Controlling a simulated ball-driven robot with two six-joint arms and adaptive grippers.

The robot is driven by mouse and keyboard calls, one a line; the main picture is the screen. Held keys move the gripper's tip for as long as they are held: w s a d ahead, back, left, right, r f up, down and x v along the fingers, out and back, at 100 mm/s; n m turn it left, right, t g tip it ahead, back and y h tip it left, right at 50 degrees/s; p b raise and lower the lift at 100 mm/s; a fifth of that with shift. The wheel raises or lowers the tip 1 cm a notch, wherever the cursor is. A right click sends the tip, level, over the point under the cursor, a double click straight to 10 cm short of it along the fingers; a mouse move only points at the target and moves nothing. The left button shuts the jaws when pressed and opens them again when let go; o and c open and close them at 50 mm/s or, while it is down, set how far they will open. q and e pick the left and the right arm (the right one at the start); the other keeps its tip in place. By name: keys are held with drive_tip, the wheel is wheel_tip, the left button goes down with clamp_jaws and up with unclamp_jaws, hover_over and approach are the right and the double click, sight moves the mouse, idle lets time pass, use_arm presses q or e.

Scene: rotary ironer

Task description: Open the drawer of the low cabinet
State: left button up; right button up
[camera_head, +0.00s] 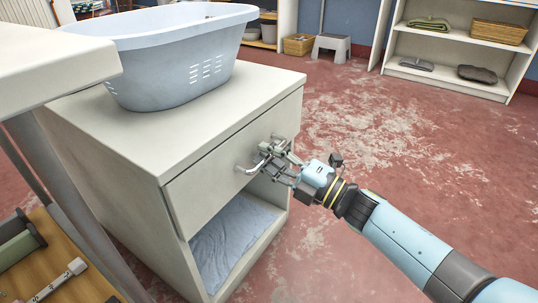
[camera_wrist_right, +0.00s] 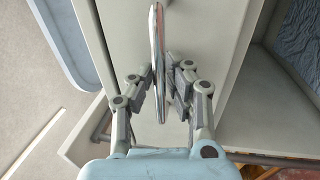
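The low cabinet (camera_head: 123,135) is off-white and stands in the middle left of the head view. Its drawer (camera_head: 212,187) is the upper front panel, and it looks closed, level with the cabinet front. A shiny metal bar handle (camera_head: 246,168) crosses the drawer front; it also shows in the right wrist view (camera_wrist_right: 158,40). My right gripper (camera_head: 272,156) is at the handle, with its fingers on both sides of the bar and closed in on it, as the right wrist view (camera_wrist_right: 160,85) shows. The fingers hide part of the handle. My left gripper is not in view.
A pale blue laundry basket (camera_head: 165,55) stands on the cabinet top. A folded blue cloth (camera_head: 228,235) lies in the open compartment below the drawer. A white surface (camera_head: 45,65) juts in at the left. The red floor (camera_head: 400,150) right of the cabinet is clear.

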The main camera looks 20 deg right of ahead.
clamp_jaws()
use_arm(q)
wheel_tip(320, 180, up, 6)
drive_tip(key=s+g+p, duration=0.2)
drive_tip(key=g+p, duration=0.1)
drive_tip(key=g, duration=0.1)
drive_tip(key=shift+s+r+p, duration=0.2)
drive_tip(key=shift+p, duration=0.15)
use_arm(e)
drive_tip(key=r+v, duration=0.2)
drive_tip(key=v, duration=1.1)
drive_tip(key=r+v, duration=0.3)
drive_tip(key=v, duration=1.1)
drive_tip(key=shift+s+d, duration=0.35)
drive_tip(key=shift+s, duration=0.05)
drive_tip(key=shift+c, duration=0.7)
unclamp_jaws()
drive_tip(key=o, duration=0.6)
drive_tip(key=shift+r, duration=0.1)
drive_tip(key=shift+o, duration=0.2)
